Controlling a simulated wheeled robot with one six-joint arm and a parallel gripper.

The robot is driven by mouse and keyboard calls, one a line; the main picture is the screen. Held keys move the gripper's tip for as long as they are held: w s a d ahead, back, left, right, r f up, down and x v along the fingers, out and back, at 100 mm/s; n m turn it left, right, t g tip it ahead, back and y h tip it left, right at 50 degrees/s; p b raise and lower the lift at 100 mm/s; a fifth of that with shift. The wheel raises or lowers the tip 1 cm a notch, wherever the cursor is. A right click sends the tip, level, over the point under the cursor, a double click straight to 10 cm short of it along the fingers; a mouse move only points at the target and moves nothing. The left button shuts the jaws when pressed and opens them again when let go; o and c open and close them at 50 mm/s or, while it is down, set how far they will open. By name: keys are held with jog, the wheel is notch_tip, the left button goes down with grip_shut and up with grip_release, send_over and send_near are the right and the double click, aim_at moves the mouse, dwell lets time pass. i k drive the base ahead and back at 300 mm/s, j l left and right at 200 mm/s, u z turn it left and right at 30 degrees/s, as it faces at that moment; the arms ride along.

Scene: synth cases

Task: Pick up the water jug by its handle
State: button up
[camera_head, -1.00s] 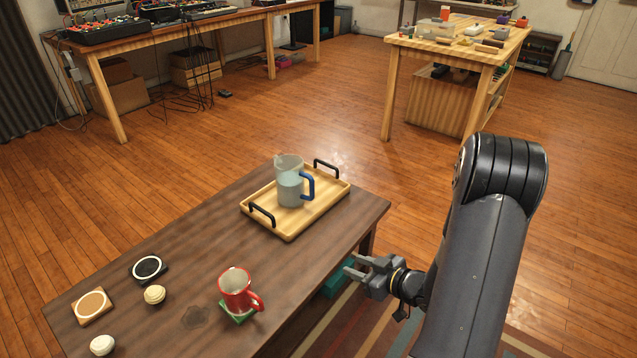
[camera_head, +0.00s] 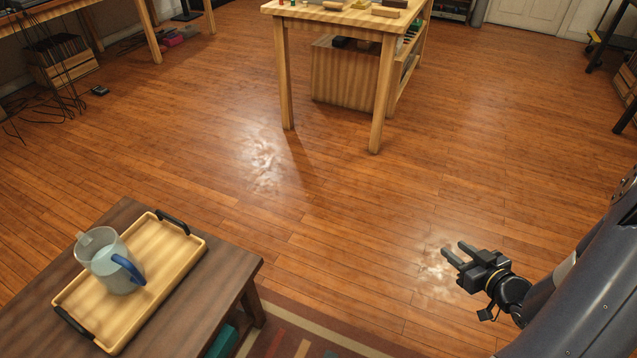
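The water jug (camera_head: 108,265) is clear with pale water in it and has a blue handle (camera_head: 129,269) on its right side. It stands upright on a wooden tray (camera_head: 165,262) with two black handles, on the dark wooden table (camera_head: 232,277) at the lower left. My gripper (camera_head: 454,252) is at the lower right, far to the right of the jug and apart from it, over the floor. Its two fingers are spread and point left, with nothing between them.
A striped rug (camera_head: 290,332) lies beside the table. A wooden workbench (camera_head: 335,22) with a crate (camera_head: 350,75) under it stands at the back. Another bench (camera_head: 70,15) with cables is at the upper left. Open wooden floor (camera_head: 330,200) lies between.

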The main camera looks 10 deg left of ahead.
aim_at(102, 253)
jog(key=i+l+u, duration=0.2)
jog(key=i, duration=0.3)
jog(key=i+l+u, duration=0.2)
jog(key=i, duration=0.35)
jog(key=i+u, duration=0.15)
jog(key=u, duration=0.3)
jog(key=i+u, duration=0.15)
jog(key=u, duration=0.3)
jog(key=i+u, duration=0.15)
jog(key=u, duration=0.3)
jog(key=i+l+u, duration=0.1)
jog(key=u, duration=0.4)
jog(key=i+l+u, duration=0.1)
jog(key=u, duration=0.35)
jog(key=i+l+u, duration=0.15)
jog(key=u, duration=0.3)
jog(key=i+l+u, duration=0.15)
jog(key=u, duration=0.3)
jog(key=l+u, duration=0.25)
jog(key=u, duration=0.2)
jog(key=i+l+u, duration=0.1)
jog(key=l+u, duration=0.15)
jog(key=i+l+u, duration=0.1)
jog(key=l+u, duration=0.15)
